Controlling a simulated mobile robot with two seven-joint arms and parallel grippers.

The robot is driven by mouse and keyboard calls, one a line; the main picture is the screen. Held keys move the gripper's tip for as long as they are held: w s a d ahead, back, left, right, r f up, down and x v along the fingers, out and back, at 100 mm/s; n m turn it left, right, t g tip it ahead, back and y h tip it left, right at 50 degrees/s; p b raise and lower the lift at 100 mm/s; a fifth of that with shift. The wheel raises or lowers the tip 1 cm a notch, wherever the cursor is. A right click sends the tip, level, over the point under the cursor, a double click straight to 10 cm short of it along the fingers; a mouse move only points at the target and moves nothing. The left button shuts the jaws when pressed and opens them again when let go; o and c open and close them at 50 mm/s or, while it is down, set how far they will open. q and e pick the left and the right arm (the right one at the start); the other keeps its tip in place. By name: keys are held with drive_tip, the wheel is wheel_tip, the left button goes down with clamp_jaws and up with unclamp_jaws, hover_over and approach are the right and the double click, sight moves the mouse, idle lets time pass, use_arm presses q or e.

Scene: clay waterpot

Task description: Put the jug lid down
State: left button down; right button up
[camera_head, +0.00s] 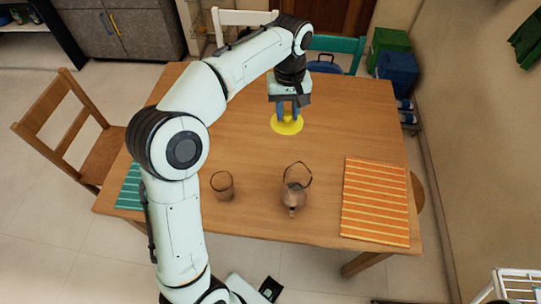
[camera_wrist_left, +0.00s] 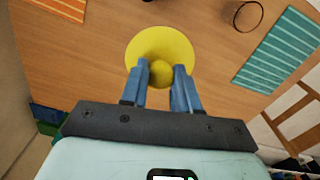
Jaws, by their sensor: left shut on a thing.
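The jug lid (camera_head: 287,124) is a yellow disc with a round knob, over the far middle of the table. My left gripper (camera_head: 287,113) points down and is shut on the lid's knob. In the left wrist view the lid (camera_wrist_left: 160,38) shows between the two blue fingers (camera_wrist_left: 160,75). Its disc looks about level and close to the tabletop; I cannot tell whether it touches. A brown clay jug (camera_head: 294,194) with a looped handle stands near the table's front, apart from the lid. My right gripper is not in view.
A brown cup (camera_head: 222,187) stands left of the jug. An orange striped mat (camera_head: 375,205) lies at the right and a teal mat (camera_head: 130,188) at the left edge. The wooden table (camera_head: 350,120) is bare around the lid. Chairs stand around it.

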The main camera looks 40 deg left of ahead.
use_arm(q)
drive_tip(key=w+a+f+n+b, duration=0.2)
drive_tip(key=a+f, duration=0.6)
drive_tip(key=a, duration=0.1)
drive_tip(key=shift+w+f+b, duration=0.15)
drive_tip(key=shift+f+b, duration=0.9)
drive_tip(key=shift+f, duration=8.6)
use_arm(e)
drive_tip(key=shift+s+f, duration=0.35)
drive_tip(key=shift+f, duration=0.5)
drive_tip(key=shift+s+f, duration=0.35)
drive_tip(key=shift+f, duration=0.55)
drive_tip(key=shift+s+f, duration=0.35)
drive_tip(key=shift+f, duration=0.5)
use_arm(q)
drive_tip(key=shift+f, duration=0.15)
drive_tip(key=c, duration=0.8)
unclamp_jaws()
